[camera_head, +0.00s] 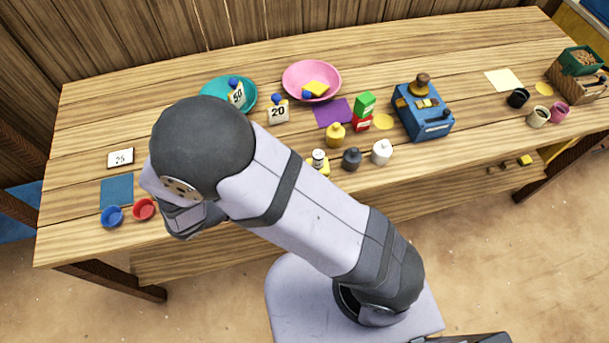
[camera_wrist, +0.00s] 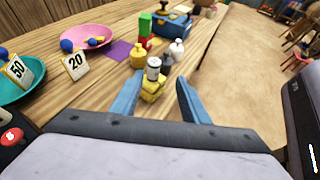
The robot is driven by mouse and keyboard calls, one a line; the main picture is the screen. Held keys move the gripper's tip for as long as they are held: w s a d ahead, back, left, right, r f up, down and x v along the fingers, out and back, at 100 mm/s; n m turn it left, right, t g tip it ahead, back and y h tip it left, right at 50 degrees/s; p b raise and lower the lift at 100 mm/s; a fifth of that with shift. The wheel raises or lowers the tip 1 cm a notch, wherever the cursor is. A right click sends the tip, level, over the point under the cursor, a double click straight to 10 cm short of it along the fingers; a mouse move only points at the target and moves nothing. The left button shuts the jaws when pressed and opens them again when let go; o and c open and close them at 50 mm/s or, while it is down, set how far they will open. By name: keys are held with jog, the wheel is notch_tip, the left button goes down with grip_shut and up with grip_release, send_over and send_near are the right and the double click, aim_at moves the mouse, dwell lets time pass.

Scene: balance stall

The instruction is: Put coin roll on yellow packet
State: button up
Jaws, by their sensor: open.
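A small white cylinder with a dark band, which looks like the coin roll (camera_wrist: 153,66), stands upright on the yellow packet (camera_wrist: 152,91) in the wrist view. In the head view the coin roll (camera_head: 318,157) and yellow packet (camera_head: 322,170) show near the table's front edge, partly behind my arm. My gripper (camera_wrist: 160,78) is open, its two blue fingers apart with nothing held between them. The coin roll and packet lie ahead, between the fingers in the picture. In the head view the fingers are hidden by my arm.
A yellow weight (camera_head: 335,136), dark weight (camera_head: 351,159) and white weight (camera_head: 381,152) stand close by. Behind are a blue scale (camera_head: 423,114), stacked green (camera_head: 365,103) and red blocks, and a pink plate (camera_head: 298,72). Teal plate (camera_head: 210,88) and cups (camera_head: 112,216) lie left.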

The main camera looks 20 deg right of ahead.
jog(key=s+d+m+g+y, duration=0.3)
jog(key=m+y, duration=0.3)
jog(key=m, duration=0.5)
jog(key=s+d+r+m+g+y, duration=0.1)
jog(key=s+d+m+g+y, duration=0.1)
jog(key=m, duration=1)
jog(key=s+d+y, duration=0.1)
jog(key=d+y, duration=0.1)
jog(key=y, duration=0.1)
jog(key=shift+d+g+y, duration=0.4)
jog(key=shift+s+r, duration=0.1)
